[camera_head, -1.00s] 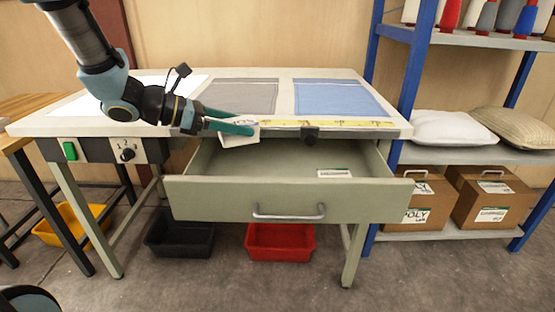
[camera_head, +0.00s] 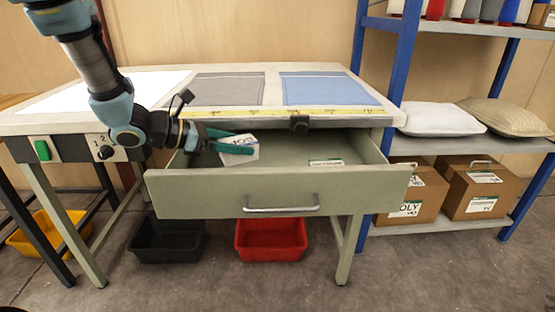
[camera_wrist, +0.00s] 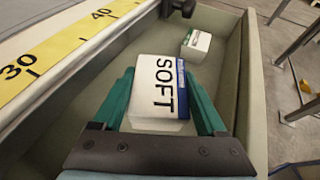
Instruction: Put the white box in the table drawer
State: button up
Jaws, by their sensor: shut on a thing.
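The white box (camera_head: 238,150) has black "SOFT" lettering and a blue stripe, which show clearly in the wrist view (camera_wrist: 156,90). My gripper (camera_head: 225,146) is shut on it, with one green finger on each side; the gripper also shows in the wrist view (camera_wrist: 160,105). The table drawer (camera_head: 283,190) is pulled open. The held box is over the left part of the drawer, near the tabletop's front edge. I cannot tell its exact height above the drawer floor. A second small white box (camera_wrist: 196,44) lies inside the drawer, toward its right side in the head view (camera_head: 326,162).
The drawer floor between the two boxes is clear. A blue-post shelf (camera_head: 384,90) stands at the right. Red (camera_head: 270,240) and black (camera_head: 165,240) bins sit below.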

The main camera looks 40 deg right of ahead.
jog(key=x, duration=0.7)
jog(key=shift+d+f, duration=0.25)
jog(key=shift+f, duration=0.25)
jog(key=x, duration=0.3)
jog(key=shift+s+d+f, duration=0.1)
jog(key=shift+s+f, duration=0.05)
jog(key=shift+f, duration=0.35)
jog(key=shift+d+f, duration=0.25)
jog(key=shift+f, duration=0.15)
jog(key=o, duration=1.3)
jog(key=shift+o, duration=0.2)
